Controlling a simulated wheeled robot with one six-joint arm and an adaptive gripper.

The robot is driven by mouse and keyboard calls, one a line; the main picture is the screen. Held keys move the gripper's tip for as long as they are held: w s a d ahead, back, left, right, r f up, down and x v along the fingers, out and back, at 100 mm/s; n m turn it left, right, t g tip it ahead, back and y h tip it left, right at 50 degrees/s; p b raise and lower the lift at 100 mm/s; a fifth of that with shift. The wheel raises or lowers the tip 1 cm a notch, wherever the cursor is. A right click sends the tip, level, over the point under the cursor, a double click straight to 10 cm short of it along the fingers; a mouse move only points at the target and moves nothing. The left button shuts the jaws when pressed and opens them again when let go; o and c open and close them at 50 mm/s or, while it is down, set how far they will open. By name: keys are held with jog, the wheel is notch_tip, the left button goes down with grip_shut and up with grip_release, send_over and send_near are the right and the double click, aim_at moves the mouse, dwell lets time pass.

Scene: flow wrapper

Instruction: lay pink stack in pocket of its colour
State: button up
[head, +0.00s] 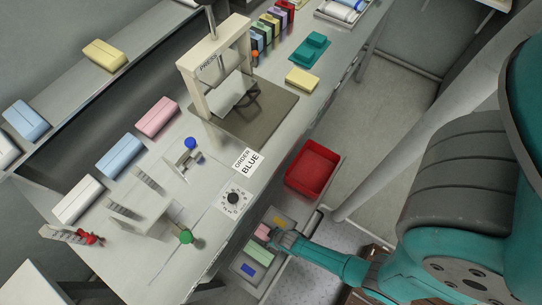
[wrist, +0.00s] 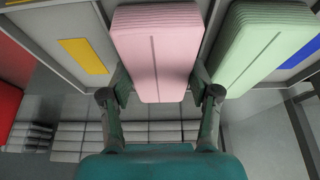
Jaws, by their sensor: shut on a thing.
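The pink stack (wrist: 158,50) is between the two fingers of my gripper (wrist: 160,98), which is shut on it. In the head view the pink stack (head: 262,230) is partly hidden by my gripper (head: 274,241). It is at the pocketed tray (head: 289,235), between the yellow-marked pocket and the green stack. I cannot tell whether it touches the pocket floor. The pocket's own colour mark is hidden under it. The green stack (wrist: 262,45) lies just right of it in the wrist view, apart from my right finger by little.
A yellow mark (wrist: 83,55) shows in the empty pocket to the left, a blue mark (wrist: 301,58) in the one to the right. A red bin (head: 313,171) stands beside the tray. The bench (head: 180,235) above holds a press (head: 215,75) and several wrapped stacks.

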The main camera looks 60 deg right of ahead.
jog(key=shift+f, duration=0.15)
jog(key=o, duration=1)
jog(key=shift+c, duration=0.2)
jog(key=v, duration=1.2)
